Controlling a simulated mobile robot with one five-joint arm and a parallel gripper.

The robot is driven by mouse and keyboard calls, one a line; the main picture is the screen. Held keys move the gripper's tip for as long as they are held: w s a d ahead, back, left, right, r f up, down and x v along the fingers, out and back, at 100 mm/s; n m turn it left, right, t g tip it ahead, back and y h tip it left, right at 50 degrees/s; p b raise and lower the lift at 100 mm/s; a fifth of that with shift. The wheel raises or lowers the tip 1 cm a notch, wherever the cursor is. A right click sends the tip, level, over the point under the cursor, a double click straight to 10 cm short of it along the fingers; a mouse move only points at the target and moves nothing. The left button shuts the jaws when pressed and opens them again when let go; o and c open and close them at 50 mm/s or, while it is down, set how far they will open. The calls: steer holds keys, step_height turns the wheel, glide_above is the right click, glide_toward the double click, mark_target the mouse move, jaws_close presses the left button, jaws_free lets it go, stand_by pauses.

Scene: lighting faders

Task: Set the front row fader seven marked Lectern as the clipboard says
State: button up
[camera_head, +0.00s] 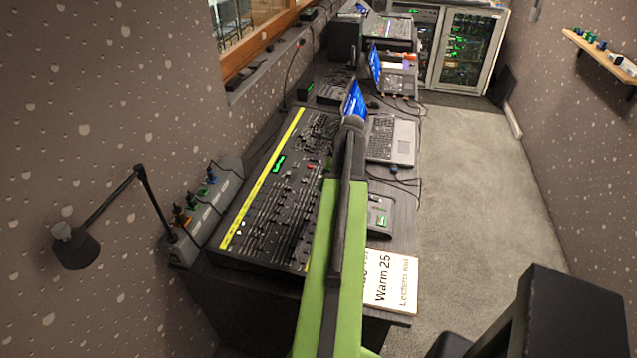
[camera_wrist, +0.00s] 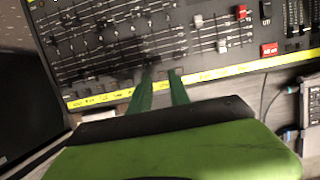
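The dark fader console (camera_head: 262,232) stands on the desk, with a yellow label strip (camera_head: 262,180) along its left edge. In the wrist view the console (camera_wrist: 110,45) fills the upper part, with rows of fader slots and the yellow strip (camera_wrist: 225,72). The Lectern label is too small to read, so I cannot tell which fader it is. My gripper (camera_wrist: 161,75) has two green fingers, slightly apart with nothing between them, over the strip's edge near the closest faders. The clipboard (camera_head: 393,280) lies at the desk's front, partly hidden by my arm; "Warm 25" and a "Lectern" line show.
A grey box with coloured connectors (camera_head: 208,205) and a black lamp (camera_head: 76,247) are at the left.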

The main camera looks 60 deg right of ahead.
mark_target(313, 201)
steer(key=b+x, duration=0.8)
steer(key=x, duration=0.1)
steer(key=shift+w+a+f+b, duration=0.1)
steer(key=shift+w+f+b, duration=0.05)
steer(key=shift+w+b, duration=0.15)
jaws_close()
